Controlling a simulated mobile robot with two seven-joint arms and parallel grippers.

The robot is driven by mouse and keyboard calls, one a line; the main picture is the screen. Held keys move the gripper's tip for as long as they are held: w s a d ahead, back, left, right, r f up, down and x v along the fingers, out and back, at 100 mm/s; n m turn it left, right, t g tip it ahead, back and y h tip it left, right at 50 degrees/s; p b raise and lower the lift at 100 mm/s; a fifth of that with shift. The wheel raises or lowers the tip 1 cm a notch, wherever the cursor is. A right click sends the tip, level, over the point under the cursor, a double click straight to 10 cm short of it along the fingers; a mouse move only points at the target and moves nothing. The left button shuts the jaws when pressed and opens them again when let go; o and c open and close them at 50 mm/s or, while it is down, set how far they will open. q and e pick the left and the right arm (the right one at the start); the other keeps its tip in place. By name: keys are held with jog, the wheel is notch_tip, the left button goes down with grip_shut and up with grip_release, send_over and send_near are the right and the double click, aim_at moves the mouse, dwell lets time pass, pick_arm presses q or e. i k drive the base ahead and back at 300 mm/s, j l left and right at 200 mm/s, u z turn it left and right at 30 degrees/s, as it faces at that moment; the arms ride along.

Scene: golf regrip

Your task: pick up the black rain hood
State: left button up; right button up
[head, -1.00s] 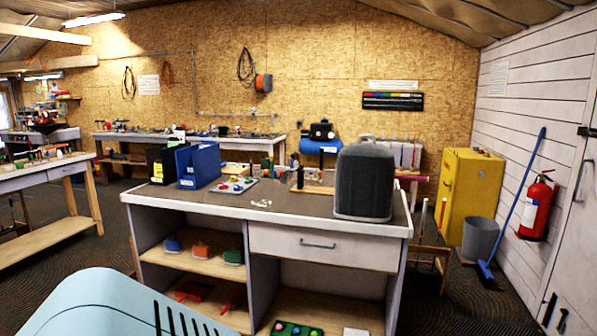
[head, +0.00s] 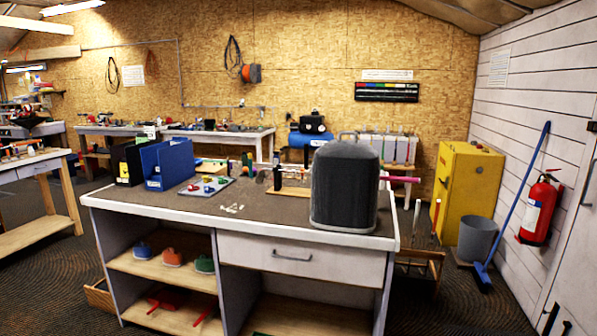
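The black rain hood (head: 345,188) stands upright near the right front corner of the workbench top (head: 265,207). It is a tall dark rounded cover with a grey rim and a small loop handle on top. Neither of my grippers shows in the head view.
A black bin and a blue bin (head: 167,165) stand at the bench's left. A tray of coloured pieces (head: 207,186) and small white bits (head: 232,208) lie mid-bench. A yellow cabinet (head: 466,187), grey bucket (head: 478,238), blue broom (head: 520,195) and fire extinguisher (head: 539,208) are at right.

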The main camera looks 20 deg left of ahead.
aim_at(345, 174)
jog(key=i+l+u, duration=0.25)
jog(key=i+u, duration=0.15)
jog(key=i+l+u, duration=0.55)
jog(key=l, duration=0.25)
jog(key=i+l+u, duration=0.15)
jog(key=i+l, duration=0.4)
jog(key=l, duration=0.15)
jog(key=i+l, duration=0.2)
jog(key=l, duration=0.15)
jog(key=i+l, duration=0.15)
jog(key=l, duration=0.2)
jog(key=i+l, duration=0.2)
jog(key=l, duration=0.15)
jog(key=i+l, duration=0.2)
jog(key=l, duration=0.15)
